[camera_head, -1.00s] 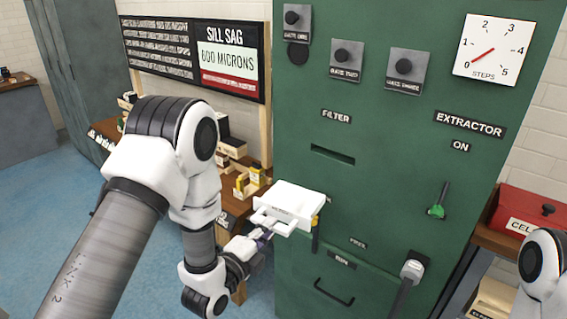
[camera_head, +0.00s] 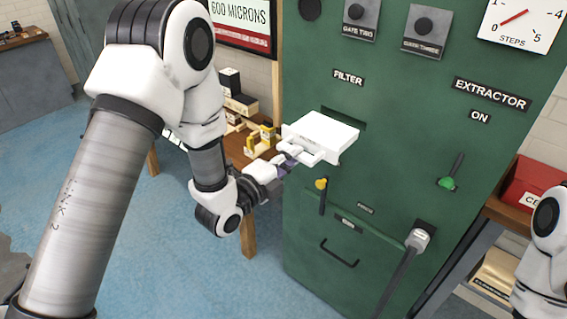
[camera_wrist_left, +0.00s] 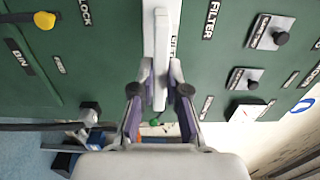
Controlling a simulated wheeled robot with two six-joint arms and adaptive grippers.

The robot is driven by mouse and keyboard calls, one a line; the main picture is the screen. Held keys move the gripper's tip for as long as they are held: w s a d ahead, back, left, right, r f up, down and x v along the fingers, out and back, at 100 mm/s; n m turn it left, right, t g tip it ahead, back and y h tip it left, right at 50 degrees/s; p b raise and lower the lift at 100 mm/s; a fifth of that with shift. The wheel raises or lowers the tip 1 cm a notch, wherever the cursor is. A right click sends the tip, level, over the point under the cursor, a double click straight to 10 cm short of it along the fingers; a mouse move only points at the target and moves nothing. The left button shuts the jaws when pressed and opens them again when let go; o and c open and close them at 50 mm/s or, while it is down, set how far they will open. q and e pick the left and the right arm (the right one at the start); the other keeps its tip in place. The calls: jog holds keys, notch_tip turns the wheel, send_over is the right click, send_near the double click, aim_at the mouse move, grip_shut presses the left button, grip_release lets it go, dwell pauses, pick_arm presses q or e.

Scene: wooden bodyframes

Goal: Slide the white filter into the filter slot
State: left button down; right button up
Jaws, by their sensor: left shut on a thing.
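The white filter (camera_head: 326,137) is a flat white block with a handle on its near side. My left gripper (camera_head: 287,160) is shut on that handle. In the left wrist view, the filter (camera_wrist_left: 161,35) stands out between the fingers of the left gripper (camera_wrist_left: 160,88). The dark filter slot (camera_head: 344,115) is in the green extractor panel, under the FILTER label (camera_head: 348,77). The filter lies in front of the slot and hides part of it. I cannot tell whether its far edge touches the panel or enters the slot. My right gripper is out of view.
A yellow-tipped lever (camera_head: 321,185) sits just below the filter. A green-tipped lever (camera_head: 446,183) and a grey-handled lever (camera_head: 418,239) are to the right. A wooden table (camera_head: 247,149) with small boxes stands left of the extractor.

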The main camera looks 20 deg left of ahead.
aim_at(328, 129)
pick_arm(q)
jog(key=shift+x, duration=1.25)
jog(key=shift+f+b, duration=0.1)
jog(key=shift+b, duration=0.55)
dwell(0.3)
jog(key=shift+b+x, duration=0.5)
jog(key=shift+x, duration=1.95)
jog(key=shift+b+x, duration=0.75)
jog(key=shift+x, duration=2.8)
jog(key=c, duration=1.1)
grip_release()
jog(key=shift+f, duration=0.1)
